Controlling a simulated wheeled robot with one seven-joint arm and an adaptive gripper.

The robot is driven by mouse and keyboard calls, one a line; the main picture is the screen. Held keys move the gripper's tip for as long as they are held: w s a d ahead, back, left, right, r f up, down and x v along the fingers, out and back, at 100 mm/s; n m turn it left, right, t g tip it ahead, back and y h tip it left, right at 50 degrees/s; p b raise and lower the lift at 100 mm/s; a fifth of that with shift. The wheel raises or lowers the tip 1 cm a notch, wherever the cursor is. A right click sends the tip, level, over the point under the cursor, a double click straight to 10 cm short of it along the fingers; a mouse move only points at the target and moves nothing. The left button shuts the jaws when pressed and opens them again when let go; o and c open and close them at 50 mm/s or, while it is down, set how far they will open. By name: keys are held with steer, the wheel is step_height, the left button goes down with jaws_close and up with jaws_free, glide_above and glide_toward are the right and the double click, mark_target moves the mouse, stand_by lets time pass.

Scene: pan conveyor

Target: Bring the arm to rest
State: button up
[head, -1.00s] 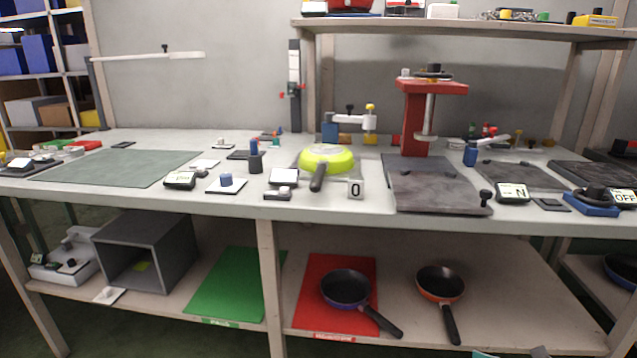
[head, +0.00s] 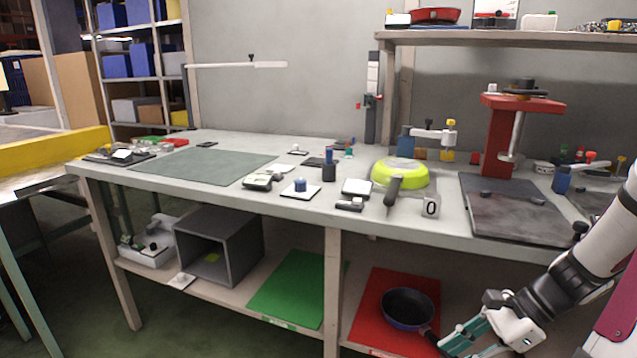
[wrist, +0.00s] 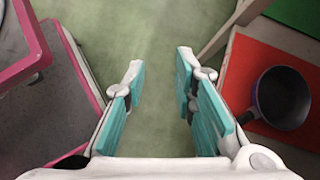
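My gripper (head: 462,340) is at the lower right of the head view, in front of the bench's lower shelf. In the wrist view my gripper (wrist: 158,75) has its two teal-padded fingers spread apart, with only green floor between them. It is open and holds nothing. My white and black arm reaches down to it from the right edge of the head view.
A dark pan (head: 408,307) lies on a red mat (head: 364,327) on the lower shelf, beside my gripper; the pan also shows in the wrist view (wrist: 284,97). A lime pan (head: 399,173) sits on the bench top. Floor at the lower left is clear.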

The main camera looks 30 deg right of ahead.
steer(key=w+a+r+n+g+h, duration=0.15)
steer(key=a+r+n+g, duration=0.25)
steer(key=a+r+n, duration=0.5)
steer(key=s+a+r+n+h, duration=0.3)
steer(key=s+a+r+n, duration=0.1)
steer(key=s+a+n, duration=0.3)
steer(key=s+a+r+n+h, duration=0.2)
steer(key=s+a+r+n, duration=0.3)
steer(key=a+n, duration=0.25)
step_height(320, 180, up, 33)
steer(key=t+p, duration=0.3)
steer(key=p, duration=2.8)
steer(key=shift+a+t+p, duration=0.2)
steer(key=shift+t+p, duration=0.2)
steer(key=shift+r, duration=0.1)
